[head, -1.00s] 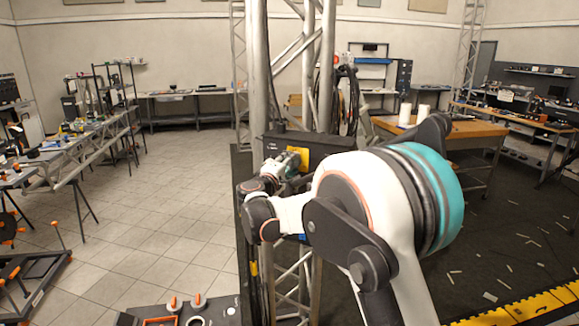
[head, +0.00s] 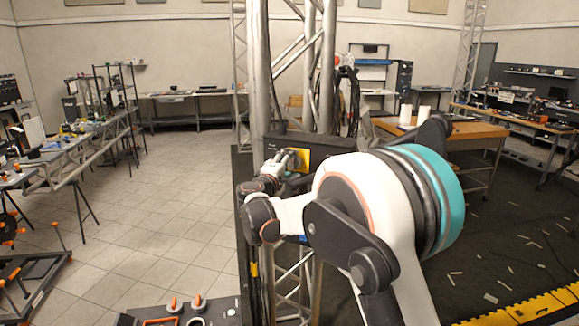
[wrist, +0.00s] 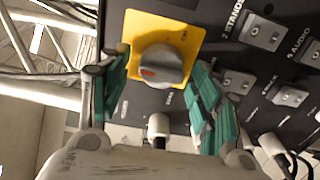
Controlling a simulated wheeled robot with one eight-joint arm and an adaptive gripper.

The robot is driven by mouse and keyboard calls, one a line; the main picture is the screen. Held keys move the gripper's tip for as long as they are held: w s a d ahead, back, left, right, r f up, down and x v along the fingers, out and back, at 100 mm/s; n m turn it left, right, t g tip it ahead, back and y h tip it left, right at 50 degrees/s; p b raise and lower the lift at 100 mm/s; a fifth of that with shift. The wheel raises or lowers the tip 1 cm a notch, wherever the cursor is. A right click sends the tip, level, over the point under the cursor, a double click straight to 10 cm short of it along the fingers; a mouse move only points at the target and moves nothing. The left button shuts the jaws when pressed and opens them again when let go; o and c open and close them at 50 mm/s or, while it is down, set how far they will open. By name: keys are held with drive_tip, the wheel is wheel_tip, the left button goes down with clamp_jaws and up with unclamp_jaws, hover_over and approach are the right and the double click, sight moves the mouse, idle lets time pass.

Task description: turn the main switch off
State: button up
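The main switch is a grey rotary knob (wrist: 163,68) on a yellow plate (wrist: 183,38), fixed to a dark panel (wrist: 260,75). A red mark shows on the knob's left side in the wrist view. My gripper (wrist: 160,82) is open, with one teal-padded finger on each side of the knob. A gap shows between the knob and each finger; whether a fingertip touches the plate I cannot tell. In the head view my gripper (head: 288,161) is at the panel box (head: 335,148), partly covering the yellow plate (head: 301,158); the knob is hidden there.
Several smaller labelled switches (wrist: 262,32) sit right of the knob, with plugs and cables (wrist: 158,128) below. Truss posts (head: 258,80) rise behind the panel box. A wooden table (head: 465,132) stands at right. Tiled floor at left is open.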

drive_tip(key=v, duration=1.2)
drive_tip(key=shift+d, duration=0.1)
